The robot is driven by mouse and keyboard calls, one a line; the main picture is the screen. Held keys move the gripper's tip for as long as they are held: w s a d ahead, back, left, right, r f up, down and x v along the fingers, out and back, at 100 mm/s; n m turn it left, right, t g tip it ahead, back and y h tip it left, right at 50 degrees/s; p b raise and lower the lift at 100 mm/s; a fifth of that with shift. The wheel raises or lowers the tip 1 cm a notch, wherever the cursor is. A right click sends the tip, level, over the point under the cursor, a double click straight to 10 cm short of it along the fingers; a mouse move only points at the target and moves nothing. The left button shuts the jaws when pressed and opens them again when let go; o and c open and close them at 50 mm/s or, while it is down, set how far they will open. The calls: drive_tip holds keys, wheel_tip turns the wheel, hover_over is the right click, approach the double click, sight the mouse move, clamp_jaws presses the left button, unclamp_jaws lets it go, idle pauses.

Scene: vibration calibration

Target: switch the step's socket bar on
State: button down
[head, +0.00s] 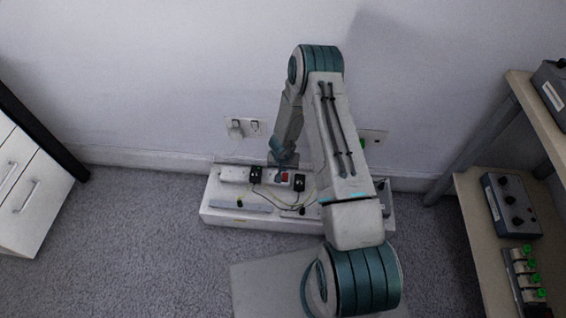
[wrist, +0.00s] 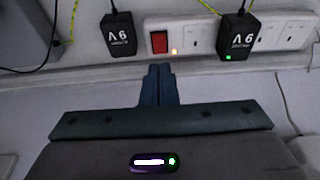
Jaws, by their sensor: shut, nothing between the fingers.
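The white step (head: 262,222) stands on the carpet against the wall, with the white socket bar (head: 272,176) along its back. The bar (wrist: 203,27) carries a red rocker switch (wrist: 159,41), also visible in the head view (head: 285,177). A small orange lamp glows beside the switch. One 9 V adapter (wrist: 118,34) is left of the switch, and another (wrist: 237,36) is plugged in to the right with a green light lit. My gripper (wrist: 160,68) is shut and empty, its tips just below the switch in the wrist view, seemingly apart from it. In the head view my gripper (head: 283,161) is partly hidden by my arm.
Wall sockets (head: 244,127) sit behind the step, and another (head: 374,138) is partly behind my arm. Thin cables run across the step top. A white drawer unit (head: 32,190) stands left; a shelf (head: 470,215) with a knobbed grey box (head: 511,204) stands right. Carpet is clear at left front.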

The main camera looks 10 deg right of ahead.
drive_tip(key=v, duration=0.2)
drive_tip(key=s+p+v, duration=0.1)
drive_tip(key=v, duration=0.2)
drive_tip(key=shift+s+a+f, duration=0.1)
drive_tip(key=shift+a, duration=0.15)
drive_tip(key=s+a+r+n+t+y+p, duration=0.15)
drive_tip(key=r+p, duration=0.45)
drive_tip(key=r, duration=1.4)
drive_tip(key=a+r+n+y+p, duration=0.15)
drive_tip(key=r+p, duration=0.45)
drive_tip(key=r, duration=1.4)
drive_tip(key=s+d+r+h+p, duration=0.1)
drive_tip(key=s+d+r+p, duration=0.1)
drive_tip(key=s+r+p, duration=0.4)
drive_tip(key=s+d+r+g+h+p, duration=0.1)
drive_tip(key=s+r+p, duration=0.5)
drive_tip(key=s+r, duration=1)
drive_tip(key=shift+s+d+r+p, duration=0.35)
drive_tip(key=shift+d+r, duration=0.3)
drive_tip(key=shift+r, duration=2.9)
